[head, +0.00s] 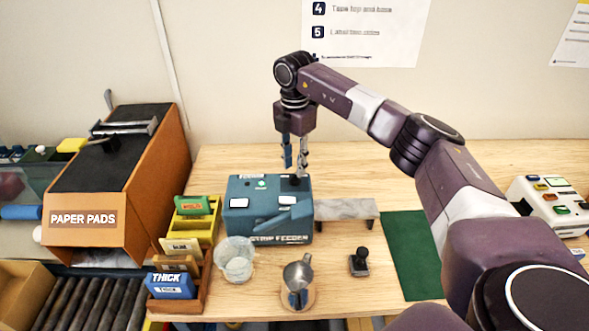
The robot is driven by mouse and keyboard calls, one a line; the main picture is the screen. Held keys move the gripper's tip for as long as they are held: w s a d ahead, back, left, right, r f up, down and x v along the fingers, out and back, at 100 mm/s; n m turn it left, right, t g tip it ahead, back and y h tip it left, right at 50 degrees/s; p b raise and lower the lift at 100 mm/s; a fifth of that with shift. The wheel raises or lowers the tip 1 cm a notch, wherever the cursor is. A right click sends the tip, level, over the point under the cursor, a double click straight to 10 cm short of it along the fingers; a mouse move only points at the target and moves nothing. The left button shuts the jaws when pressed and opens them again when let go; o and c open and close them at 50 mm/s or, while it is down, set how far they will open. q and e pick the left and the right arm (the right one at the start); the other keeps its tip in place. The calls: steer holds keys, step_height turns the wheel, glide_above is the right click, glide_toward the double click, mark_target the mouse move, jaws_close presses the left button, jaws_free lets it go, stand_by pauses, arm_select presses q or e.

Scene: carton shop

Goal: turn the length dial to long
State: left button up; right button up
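The strip feeder (240,222), a teal box labelled "STRIP FEEDER", stands on the wooden table. A small black knob (294,182) on its top right looks like the length dial; its marks and setting are too small to read. My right gripper (295,163) points straight down just over the knob at the feeder's back right. Its two fingers are apart with a narrow gap between them, and nothing shows in the gap. I cannot tell whether a fingertip touches the knob. My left gripper is not in view.
A grey strip platform (345,209) adjoins the feeder's right side. In front are clear cups (236,262), a metal jug (298,275) and a black stamp (359,263). Card holders (192,222) stand left, beside the orange paper pads box (85,220). A green mat (408,250) lies right.

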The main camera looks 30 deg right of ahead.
mark_target(294, 174)
step_height(294, 174, up, 10)
steer(key=shift+f, duration=0.25)
stand_by(0.5)
